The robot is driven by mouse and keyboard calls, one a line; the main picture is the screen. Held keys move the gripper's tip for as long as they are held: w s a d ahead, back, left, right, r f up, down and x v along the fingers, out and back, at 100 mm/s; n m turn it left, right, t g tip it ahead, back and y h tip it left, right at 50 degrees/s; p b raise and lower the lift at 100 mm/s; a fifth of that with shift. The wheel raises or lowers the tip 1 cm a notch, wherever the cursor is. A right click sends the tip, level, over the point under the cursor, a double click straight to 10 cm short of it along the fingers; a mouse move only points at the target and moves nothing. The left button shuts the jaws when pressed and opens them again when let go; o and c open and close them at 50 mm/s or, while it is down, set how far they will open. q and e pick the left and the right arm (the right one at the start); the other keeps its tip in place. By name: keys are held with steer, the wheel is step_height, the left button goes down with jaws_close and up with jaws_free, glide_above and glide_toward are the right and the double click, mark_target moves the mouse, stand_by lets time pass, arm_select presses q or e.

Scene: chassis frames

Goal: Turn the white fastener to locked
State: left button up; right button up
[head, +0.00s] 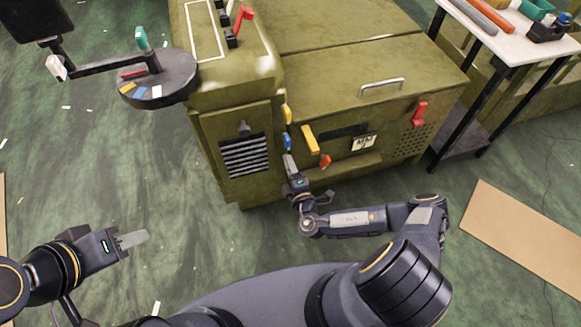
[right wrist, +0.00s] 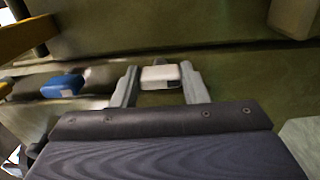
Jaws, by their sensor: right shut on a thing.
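The white fastener (right wrist: 160,76) shows in the right wrist view between the two fingers of my right gripper (right wrist: 158,84). The gripper is shut on it. In the head view my right gripper (head: 288,160) is at the front of the green machine (head: 300,95), just below a blue handle (head: 286,141); the fastener itself is hidden there. My left gripper (head: 133,240) is over the floor at the left, away from the machine; its fingers overlap, so I cannot tell if it is open.
Yellow handles (head: 310,139), an orange knob (head: 325,161) and a red handle (head: 420,112) are on the machine front. A round disc on an arm (head: 160,78) stands out at left. A table (head: 510,42) stands right. Cardboard (head: 525,235) lies on the floor.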

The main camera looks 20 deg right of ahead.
steer(key=o, duration=1)
steer(key=s+p, duration=0.1)
steer(key=s, duration=0.6)
steer(key=shift+s+d, duration=0.1)
steer(key=shift+s, duration=0.3)
